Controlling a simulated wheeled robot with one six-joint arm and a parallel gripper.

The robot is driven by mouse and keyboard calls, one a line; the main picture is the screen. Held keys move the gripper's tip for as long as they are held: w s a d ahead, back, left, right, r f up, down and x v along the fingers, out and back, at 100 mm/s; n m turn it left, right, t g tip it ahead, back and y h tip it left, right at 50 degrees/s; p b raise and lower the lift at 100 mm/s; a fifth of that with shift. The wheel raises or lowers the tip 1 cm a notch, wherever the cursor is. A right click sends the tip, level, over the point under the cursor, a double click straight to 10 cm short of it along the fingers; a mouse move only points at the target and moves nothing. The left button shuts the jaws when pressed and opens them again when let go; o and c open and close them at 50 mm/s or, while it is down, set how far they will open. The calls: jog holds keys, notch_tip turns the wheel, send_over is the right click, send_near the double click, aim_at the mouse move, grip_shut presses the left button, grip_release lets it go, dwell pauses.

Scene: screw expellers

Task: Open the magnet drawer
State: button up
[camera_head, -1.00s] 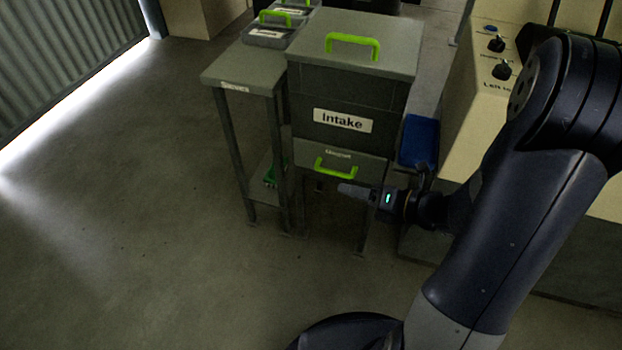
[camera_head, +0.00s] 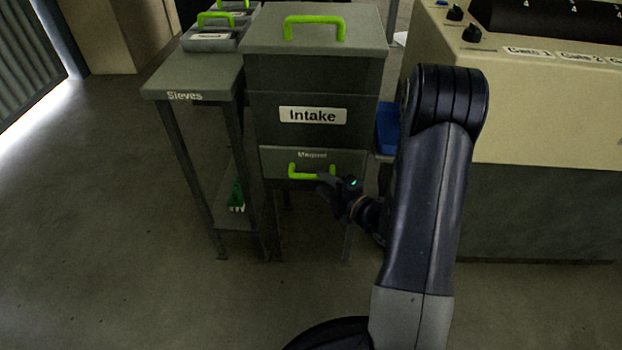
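The magnet drawer (camera_head: 275,162) is the low grey front labelled "Magnet" at the bottom of the grey Intake cabinet (camera_head: 265,135). It looks shut, roughly flush with the cabinet. Its bright green handle (camera_head: 298,175) runs across the front. My gripper (camera_head: 323,184) is at the right end of this handle, its dark fingers pointing left and overlapping that end in the picture. I cannot tell whether it touches the handle. The fingers are small and dark, and their gap is not clear.
A grey Sieves table (camera_head: 165,80) with green-handled boxes (camera_head: 208,42) stands left of the cabinet. A green-handled lid (camera_head: 365,30) tops the cabinet. A blue bin (camera_head: 386,130) and a cream machine (camera_head: 540,110) stand to the right. The floor in front is clear.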

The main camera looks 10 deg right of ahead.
aim_at(315, 178)
jog(key=b+x, duration=0.1)
jog(key=x, duration=0.4)
jog(key=shift+w+a, duration=0.1)
jog(key=shift+c, duration=0.6)
grip_shut()
